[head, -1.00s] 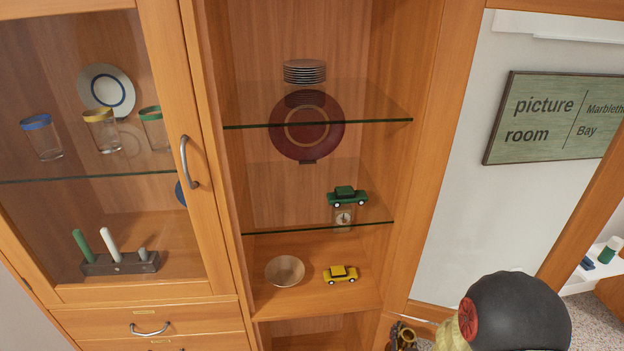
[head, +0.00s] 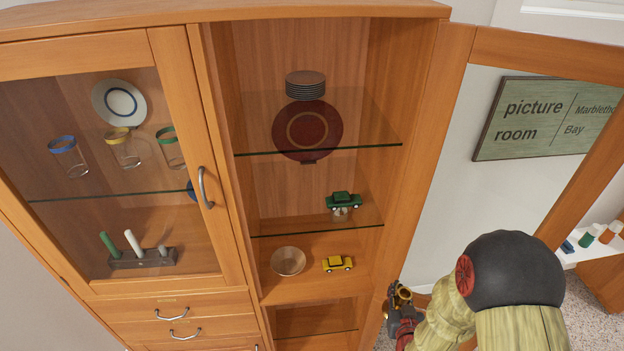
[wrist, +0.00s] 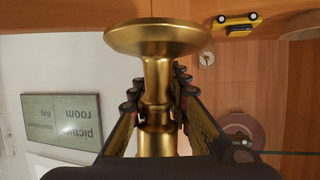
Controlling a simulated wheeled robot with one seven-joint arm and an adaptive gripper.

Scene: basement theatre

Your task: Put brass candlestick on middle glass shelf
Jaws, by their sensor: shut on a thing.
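My gripper (head: 402,312) is low at the right of the open cabinet section, below its shelves and outside its right side. It is shut on the brass candlestick (wrist: 157,75), whose wide round foot or rim points away from the gripper in the wrist view; the candlestick shows only as a small brass bit (head: 401,292) in the head view.
Below stands a wooden board (head: 315,278) with a bowl (head: 288,261) and a yellow toy car (head: 338,263). Another glass edge (head: 310,333) shows lower down. An open door frame (head: 575,195) stands at right; a closed glazed door with a handle (head: 205,188) is at left.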

